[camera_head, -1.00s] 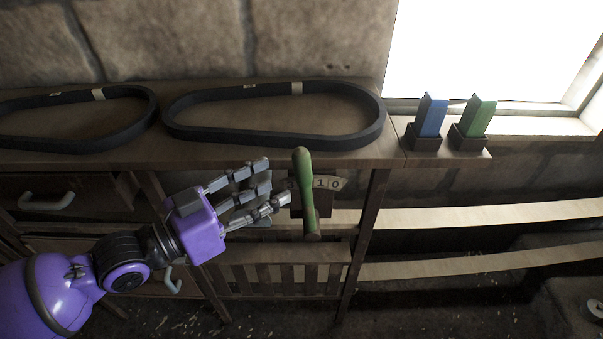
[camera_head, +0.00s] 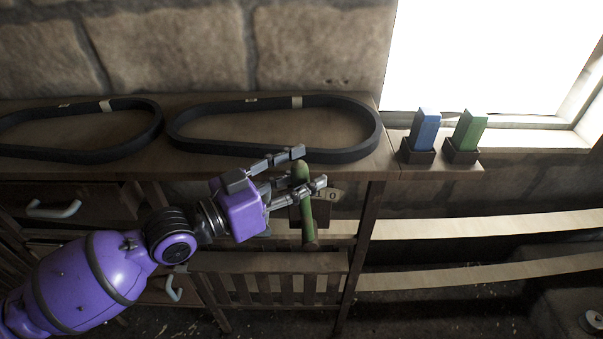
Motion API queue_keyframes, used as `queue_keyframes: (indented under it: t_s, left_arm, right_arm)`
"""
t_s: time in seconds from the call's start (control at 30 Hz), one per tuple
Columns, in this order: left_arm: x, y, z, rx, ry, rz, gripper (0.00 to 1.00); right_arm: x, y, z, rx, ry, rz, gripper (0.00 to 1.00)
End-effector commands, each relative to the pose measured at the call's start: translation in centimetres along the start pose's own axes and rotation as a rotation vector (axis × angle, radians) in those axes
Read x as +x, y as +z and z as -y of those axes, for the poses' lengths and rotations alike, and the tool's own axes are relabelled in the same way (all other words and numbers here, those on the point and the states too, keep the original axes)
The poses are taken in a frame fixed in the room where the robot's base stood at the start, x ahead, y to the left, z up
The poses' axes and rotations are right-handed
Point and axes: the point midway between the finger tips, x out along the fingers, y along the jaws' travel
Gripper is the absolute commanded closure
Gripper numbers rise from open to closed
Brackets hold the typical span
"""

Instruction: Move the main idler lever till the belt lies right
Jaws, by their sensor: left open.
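The green lever (camera_head: 308,225) stands nearly upright on a small wooden mount below the table's front edge. A pale number plate (camera_head: 333,194) shows beside it, with a "0" visible. My left gripper (camera_head: 305,172) has its fingers on either side of the lever's upper part, open around it. Fingers partly hide the lever's top and part of the plate; I cannot tell whether they touch the lever. Two dark belts lie on the table, one in the middle (camera_head: 372,143) and one at the left (camera_head: 157,125). My right gripper is not in view.
The wooden table (camera_head: 205,169) has drawers with pale handles (camera_head: 52,210) at the left and a slatted rack (camera_head: 270,263) below. A blue block (camera_head: 425,130) and a green block (camera_head: 468,131) stand in holders at the right. Two pale bands (camera_head: 480,224) run along the lower right.

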Motion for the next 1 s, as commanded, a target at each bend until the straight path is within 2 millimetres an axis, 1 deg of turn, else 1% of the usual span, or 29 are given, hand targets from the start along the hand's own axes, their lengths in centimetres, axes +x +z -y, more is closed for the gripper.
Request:
queue_keyframes:
  t_s: [0.2, 0.53, 0.8, 0.87, 1.0]
  left_arm:
    - [0.0, 0.1, 0.0, -0.001, 0.000, 0.001, 0.57]
    - [0.0, 0.1, 0.0, -0.001, 0.000, 0.001, 1.00]
    - [0.0, 0.1, 0.0, -0.003, 0.000, -0.001, 1.00]
    - [0.0, 0.3, 0.0, -0.009, 0.000, -0.007, 1.00]
    - [0.0, 0.9, 0.0, -0.040, 0.003, -0.044, 1.00]
  right_arm:
    - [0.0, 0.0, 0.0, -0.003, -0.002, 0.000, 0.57]
    - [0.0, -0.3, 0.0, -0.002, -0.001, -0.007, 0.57]
    - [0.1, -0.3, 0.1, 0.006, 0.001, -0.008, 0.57]
    - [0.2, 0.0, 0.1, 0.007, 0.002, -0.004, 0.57]
    - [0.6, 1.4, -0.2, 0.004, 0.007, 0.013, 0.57]
